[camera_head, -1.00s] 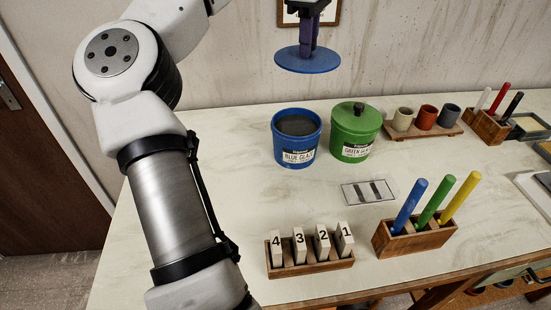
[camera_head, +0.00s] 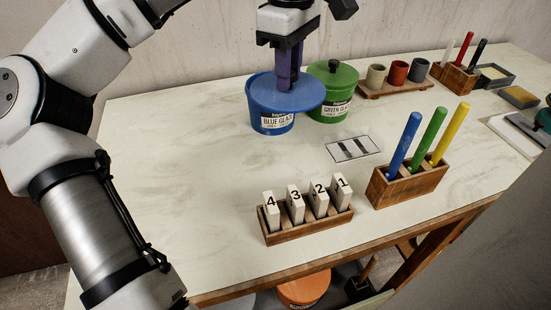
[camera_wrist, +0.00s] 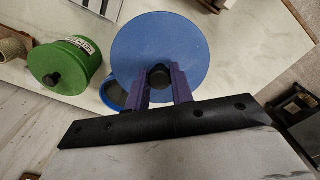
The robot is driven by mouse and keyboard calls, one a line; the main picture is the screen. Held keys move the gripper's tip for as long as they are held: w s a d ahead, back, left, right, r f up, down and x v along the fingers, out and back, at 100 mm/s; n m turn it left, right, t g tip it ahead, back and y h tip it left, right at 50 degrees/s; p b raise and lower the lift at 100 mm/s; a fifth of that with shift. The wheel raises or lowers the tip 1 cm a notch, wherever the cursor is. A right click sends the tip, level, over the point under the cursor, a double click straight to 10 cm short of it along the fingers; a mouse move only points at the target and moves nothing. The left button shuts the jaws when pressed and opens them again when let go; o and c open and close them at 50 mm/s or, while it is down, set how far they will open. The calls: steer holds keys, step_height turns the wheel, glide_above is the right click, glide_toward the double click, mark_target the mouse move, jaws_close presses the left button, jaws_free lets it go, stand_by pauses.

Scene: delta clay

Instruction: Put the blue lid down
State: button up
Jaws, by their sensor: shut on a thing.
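My gripper (camera_head: 288,80) is shut on the blue lid (camera_head: 265,97), a flat round disc; in the wrist view the purple fingers (camera_wrist: 162,82) close around its black knob (camera_wrist: 160,76). The blue glaze bucket (camera_head: 272,124) stands on the table, and in the head view the lid overlaps its top and hides the opening. In the wrist view part of the open bucket (camera_wrist: 114,95) shows beyond the lid's edge, so the lid is not centred over it in that view. I cannot tell whether lid and rim touch.
The green glaze bucket (camera_head: 333,104) with its green lid stands close on the right. A cup tray (camera_head: 395,88), a numbered block rack (camera_head: 308,226) and a wooden holder with coloured rods (camera_head: 408,184) stand farther off. The tabletop left of the blue bucket is clear.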

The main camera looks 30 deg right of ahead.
step_height(320, 180, down, 18)
steer(key=shift+p, duration=0.4)
steer(key=shift+f, duration=0.15)
steer(key=o, duration=1)
step_height(320, 180, up, 12)
steer(key=shift+r+b, duration=0.2)
steer(key=shift+b, duration=0.1)
